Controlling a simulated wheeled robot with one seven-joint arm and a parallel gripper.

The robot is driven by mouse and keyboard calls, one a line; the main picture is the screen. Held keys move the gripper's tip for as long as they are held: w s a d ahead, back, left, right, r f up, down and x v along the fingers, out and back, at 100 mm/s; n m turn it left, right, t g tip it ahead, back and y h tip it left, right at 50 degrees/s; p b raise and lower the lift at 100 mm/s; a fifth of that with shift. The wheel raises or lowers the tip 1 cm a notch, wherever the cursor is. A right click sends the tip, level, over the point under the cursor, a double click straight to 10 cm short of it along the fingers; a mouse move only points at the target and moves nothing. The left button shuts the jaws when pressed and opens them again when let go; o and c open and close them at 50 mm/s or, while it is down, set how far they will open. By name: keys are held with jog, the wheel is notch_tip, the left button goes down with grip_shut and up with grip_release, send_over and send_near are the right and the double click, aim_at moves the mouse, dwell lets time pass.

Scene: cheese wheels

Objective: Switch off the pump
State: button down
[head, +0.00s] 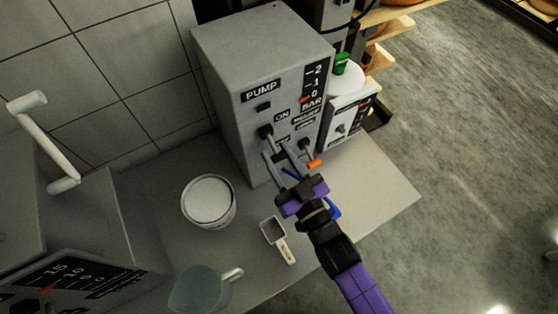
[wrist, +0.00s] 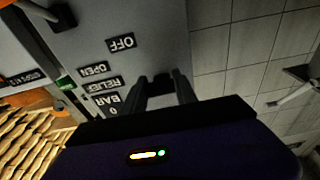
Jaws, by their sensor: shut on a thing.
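The pump (head: 222,62) is a grey box labelled PUMP, standing on the counter against the tiled wall. My gripper (head: 276,148) reaches the front face and is shut on the switch. In the wrist view my gripper (wrist: 163,88) has its fingers around the dark switch end (wrist: 163,81). The fingers hide which way the lever points.
An orange-tipped relief lever (head: 314,163) is close right of my fingers. A smaller white device (head: 347,110) stands right of the pump.

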dwell(0.3)
jog(key=c, duration=1)
grip_release()
jog(key=shift+o, duration=0.2)
jog(key=b+v, duration=0.1)
jog(key=v, duration=0.7)
jog(key=shift+w+a+f, duration=0.1)
jog(key=shift+a, duration=0.05)
